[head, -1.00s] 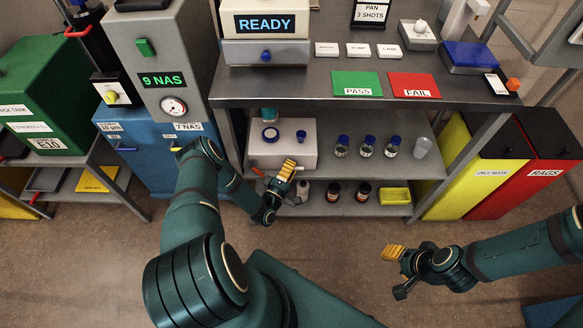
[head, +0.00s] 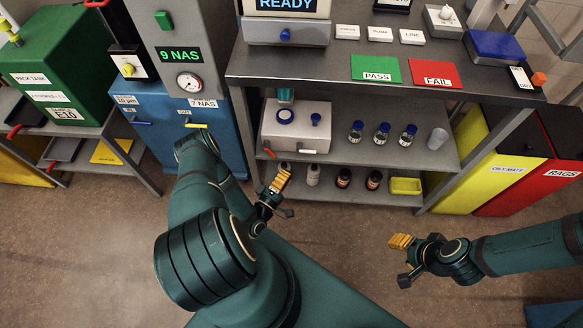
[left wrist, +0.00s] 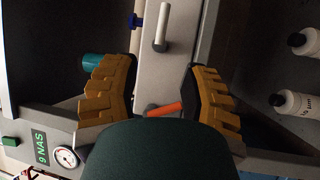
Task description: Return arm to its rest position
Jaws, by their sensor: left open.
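My left gripper (head: 281,182) is in front of the lower shelf of the workbench, its yellow-padded fingers pointing up in the head view. The left wrist view shows its two yellow fingers (left wrist: 160,98) spread apart with nothing held between them. My left arm is bent, with its elbow low in the head view. My right gripper (head: 402,243) hangs over the floor at the right, with yellow pads showing at its tip. Its finger gap is not clear, and I see nothing held in it.
The workbench (head: 330,62) carries a green PASS mat (head: 375,69) and a red FAIL mat (head: 436,75). A white box (head: 297,135), several vials and a yellow tray (head: 405,186) are on its shelves. A blue cabinet (head: 165,140) stands left. Floor (head: 350,230) between the arms is clear.

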